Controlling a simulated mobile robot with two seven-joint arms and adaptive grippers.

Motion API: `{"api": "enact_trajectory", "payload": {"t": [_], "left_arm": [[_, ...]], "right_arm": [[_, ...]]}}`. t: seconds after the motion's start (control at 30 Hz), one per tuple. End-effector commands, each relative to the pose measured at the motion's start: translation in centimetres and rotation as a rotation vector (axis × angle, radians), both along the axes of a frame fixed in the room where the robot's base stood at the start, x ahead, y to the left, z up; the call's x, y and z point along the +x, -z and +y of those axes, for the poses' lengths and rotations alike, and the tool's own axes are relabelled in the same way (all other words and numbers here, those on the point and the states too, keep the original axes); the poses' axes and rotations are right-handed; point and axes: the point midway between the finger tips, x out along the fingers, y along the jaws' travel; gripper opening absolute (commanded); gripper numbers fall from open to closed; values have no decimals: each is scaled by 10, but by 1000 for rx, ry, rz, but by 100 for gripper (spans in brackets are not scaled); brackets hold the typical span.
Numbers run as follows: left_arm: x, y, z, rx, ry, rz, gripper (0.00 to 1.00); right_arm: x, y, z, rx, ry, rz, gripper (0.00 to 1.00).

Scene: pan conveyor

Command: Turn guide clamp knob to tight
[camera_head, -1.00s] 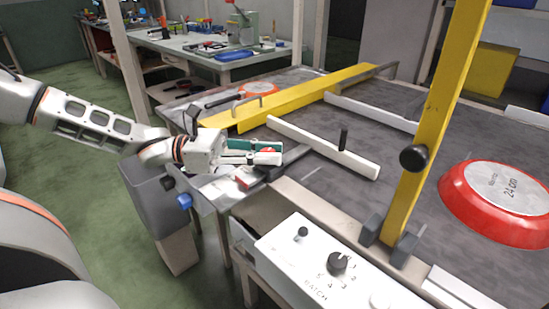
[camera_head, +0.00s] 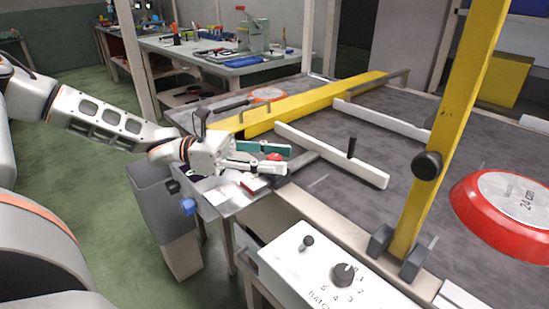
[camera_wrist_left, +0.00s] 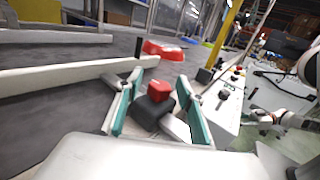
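A small red knob (camera_wrist_left: 157,90) sits on a black block (camera_wrist_left: 150,112) beside the white guide rail; I take it as the guide clamp knob. In the head view the knob (camera_head: 275,157) shows only partly, at my left gripper's fingertips. My left gripper (camera_head: 287,158) is open, with teal-padded fingers. In the wrist view its fingers (camera_wrist_left: 158,92) stand either side of the knob and block, with gaps visible. I cannot tell whether either pad touches. My right gripper (camera_wrist_left: 258,118) seems to show small at the right of the wrist view; its fingers are unclear.
The guide rail (camera_head: 315,147) with a black upright handle (camera_head: 352,147) lies on the grey conveyor. A yellow post (camera_head: 440,130) with a black knob (camera_head: 427,165) stands to the right, near a red pan (camera_head: 500,220). A white control box (camera_head: 310,265) is in front.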

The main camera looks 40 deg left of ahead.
Motion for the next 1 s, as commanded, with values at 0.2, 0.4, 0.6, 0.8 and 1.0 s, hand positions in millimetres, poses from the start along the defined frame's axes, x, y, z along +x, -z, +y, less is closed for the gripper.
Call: {"api": "enact_trajectory", "payload": {"t": [0.2, 0.4, 0.6, 0.8, 1.0], "left_arm": [[-2, 0, 3, 2, 0, -1, 38], [-13, 0, 20, 3, -1, -2, 38], [-33, 0, 52, 4, -3, -1, 38], [-53, 0, 82, 4, -2, -2, 38], [-64, 0, 98, 1, -1, -1, 38]], "right_arm": [[1, 1, 0, -1, -1, 1, 28], [0, 1, 0, -1, 0, 1, 28], [0, 1, 0, -1, -1, 2, 28], [0, 1, 0, -1, -1, 2, 28], [0, 1, 0, -1, -1, 2, 28]]}}
